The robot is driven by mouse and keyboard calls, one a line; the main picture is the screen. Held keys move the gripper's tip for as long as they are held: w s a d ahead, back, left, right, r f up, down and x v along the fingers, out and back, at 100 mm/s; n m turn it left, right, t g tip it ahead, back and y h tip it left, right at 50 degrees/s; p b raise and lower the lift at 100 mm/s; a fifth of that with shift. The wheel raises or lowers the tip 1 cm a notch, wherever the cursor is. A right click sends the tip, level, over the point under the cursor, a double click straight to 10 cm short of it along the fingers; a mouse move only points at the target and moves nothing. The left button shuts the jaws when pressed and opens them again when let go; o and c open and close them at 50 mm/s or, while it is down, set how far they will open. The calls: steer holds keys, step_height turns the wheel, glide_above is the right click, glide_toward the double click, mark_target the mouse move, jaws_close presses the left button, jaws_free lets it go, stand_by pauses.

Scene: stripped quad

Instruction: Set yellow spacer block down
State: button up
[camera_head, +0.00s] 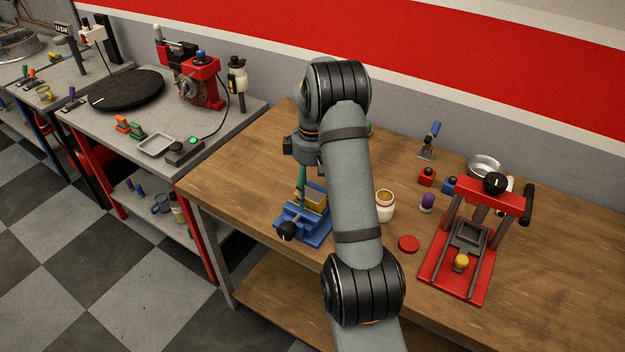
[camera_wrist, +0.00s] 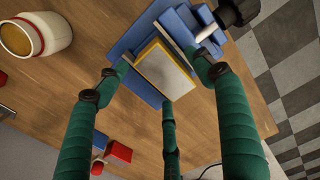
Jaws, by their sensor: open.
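The yellow spacer block (camera_head: 314,201) sits at the small blue vise (camera_head: 317,236) near the table's front left. In the wrist view the block (camera_wrist: 163,70) shows a pale grey face with yellow edges, against a jaw of the vise (camera_wrist: 177,25). I cannot tell whether the vise grips it. My gripper (camera_wrist: 166,84) has green fingers spread open around the block, with visible gaps. In the head view my gripper (camera_head: 302,184) is just above the vise, partly hidden by my arm.
A cream jar (camera_head: 385,207), a red disc (camera_head: 408,244) and a red press (camera_head: 455,270) stand right of the vise. Red and blue blocks (camera_head: 427,177) lie farther back. The vise's black knob (camera_head: 286,231) points to the front left. Bare wood (camera_head: 235,170) lies left of the vise.

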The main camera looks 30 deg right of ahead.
mark_target(313, 191)
step_height(313, 191, up, 12)
stand_by(0.4)
